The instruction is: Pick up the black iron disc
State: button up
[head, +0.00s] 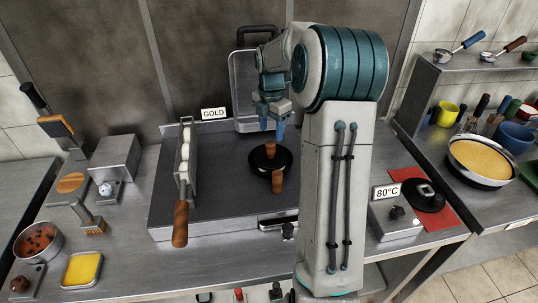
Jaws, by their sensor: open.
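A round black iron disc (257,166) lies flat on the dark griddle plate (222,195), with a short wooden knob (270,149) standing up from it. A second wooden piece (278,181) shows at its front edge; I cannot tell if it is joined to the disc. My gripper (272,125) points down with its blue fingers apart, empty, above the disc's far side and clear of it. Another black disc-shaped thing (430,204) with a grey top piece lies on a red mat (446,216) at the right.
A metal pan-like plate (243,85) stands upright behind. An 80°C box (393,217) stands right of my arm. The griddle's left front is bare.

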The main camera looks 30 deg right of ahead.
aim_at(271, 142)
jog(key=f, duration=0.4)
jog(key=f+p, duration=0.1)
jog(key=f, duration=0.2)
jog(key=shift+s+a+f, duration=0.2)
jog(key=shift+f, duration=0.15)
jog(key=c, duration=1)
jog(key=shift+r, duration=0.1)
grip_shut()
jog(key=shift+r, duration=0.5)
notch_tip(271, 142, up, 3)
jog(key=shift+f+b, duration=0.2)
jog(key=shift+b, duration=0.1)
jog(key=s+d+r+b, duration=0.2)
jog(key=s+d+r, duration=0.5)
jog(key=s+d, duration=0.1)
jog(key=shift+s+r, duration=0.2)
jog(key=shift+s, duration=0.1)
